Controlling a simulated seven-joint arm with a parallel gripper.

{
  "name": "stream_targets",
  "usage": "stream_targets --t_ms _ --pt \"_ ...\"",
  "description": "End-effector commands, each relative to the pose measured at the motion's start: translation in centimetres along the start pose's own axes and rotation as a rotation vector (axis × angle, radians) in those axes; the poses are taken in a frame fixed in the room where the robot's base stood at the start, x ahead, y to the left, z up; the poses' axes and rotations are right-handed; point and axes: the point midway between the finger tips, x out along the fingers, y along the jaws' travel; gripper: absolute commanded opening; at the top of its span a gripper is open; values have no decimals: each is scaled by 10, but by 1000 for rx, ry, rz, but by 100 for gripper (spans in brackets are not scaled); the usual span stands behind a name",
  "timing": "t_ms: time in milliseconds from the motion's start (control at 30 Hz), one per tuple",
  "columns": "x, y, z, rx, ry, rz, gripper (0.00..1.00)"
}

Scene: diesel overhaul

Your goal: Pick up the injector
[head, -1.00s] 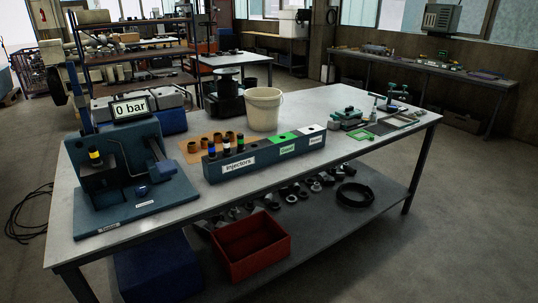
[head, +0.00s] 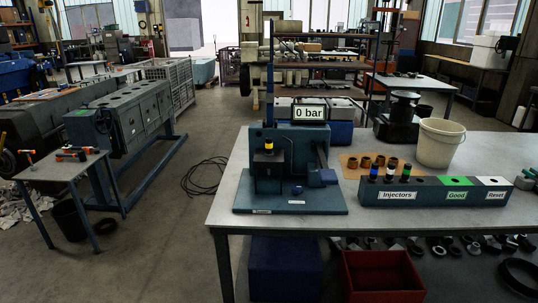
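Several injectors (head: 389,170) stand upright in the left section of a blue rack labelled "Injectors" (head: 397,197), with coloured bands in blue, white and green. Another injector with a yellow band (head: 268,147) stands upright in the blue test stand (head: 290,188) on the left of the workbench. The display (head: 309,112) above that stand reads "0 bar". The rack's other sections are labelled "Good" (head: 456,195) and "Reset" (head: 495,195). My gripper is not in view.
The grey workbench (head: 228,190) also holds a cream bucket (head: 439,143) and a wooden block with brown cups (head: 351,163) behind the rack. A red bin (head: 381,275) sits on the lower shelf. A small side table (head: 60,172) stands at the left, with open floor between.

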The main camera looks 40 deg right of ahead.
Motion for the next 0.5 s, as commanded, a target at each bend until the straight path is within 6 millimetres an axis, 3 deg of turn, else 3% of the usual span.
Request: stream_targets --t_ms 133,500 --pt "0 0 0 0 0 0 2" --pt "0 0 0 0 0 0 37"
